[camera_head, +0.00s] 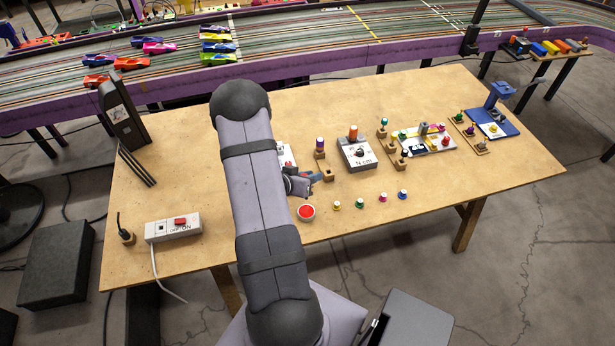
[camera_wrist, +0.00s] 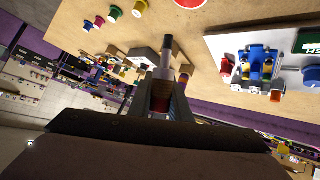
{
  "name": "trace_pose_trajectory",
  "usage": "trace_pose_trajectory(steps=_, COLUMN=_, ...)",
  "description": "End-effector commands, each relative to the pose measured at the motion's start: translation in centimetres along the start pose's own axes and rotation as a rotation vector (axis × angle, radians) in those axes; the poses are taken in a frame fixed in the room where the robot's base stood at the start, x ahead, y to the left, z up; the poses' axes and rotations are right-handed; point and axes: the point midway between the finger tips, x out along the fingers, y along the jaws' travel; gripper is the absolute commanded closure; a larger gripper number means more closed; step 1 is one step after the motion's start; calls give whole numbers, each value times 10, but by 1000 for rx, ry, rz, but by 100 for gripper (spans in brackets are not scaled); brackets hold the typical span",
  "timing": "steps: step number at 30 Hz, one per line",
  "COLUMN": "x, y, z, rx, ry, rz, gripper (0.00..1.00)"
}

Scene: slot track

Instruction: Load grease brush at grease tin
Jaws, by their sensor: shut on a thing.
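The grease tin (camera_head: 306,212) is a small round pot with a red top, standing near the table's front edge. Part of its red top shows at the upper edge of the wrist view (camera_wrist: 190,3). My gripper (camera_head: 300,186) is a little behind the tin in the head view, partly hidden by my arm. In the wrist view my gripper (camera_wrist: 162,85) is shut on a slim, dark-tipped thing, seemingly the grease brush (camera_wrist: 167,46), whose tip points away from the jaws. The brush tip looks apart from the tin. I cannot tell whether it carries grease.
Several small coloured pots (camera_head: 360,203) stand right of the tin. A wooden block (camera_head: 327,174) and a grey box with an orange knob (camera_head: 356,150) stand behind. A white switch strip (camera_head: 173,227) lies at left. The table's front right is clear.

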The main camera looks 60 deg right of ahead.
Motion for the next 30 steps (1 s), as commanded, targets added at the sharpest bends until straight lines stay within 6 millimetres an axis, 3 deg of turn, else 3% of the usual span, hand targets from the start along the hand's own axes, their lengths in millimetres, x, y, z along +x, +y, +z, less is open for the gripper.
trace_pose_trajectory(steps=11, x=3, y=-2, z=4, rx=-7, ry=-7, rz=2, gripper=100)
trace_pose_trajectory(steps=30, x=32, y=-13, z=43, rx=-7, ry=-6, rz=2, gripper=100)
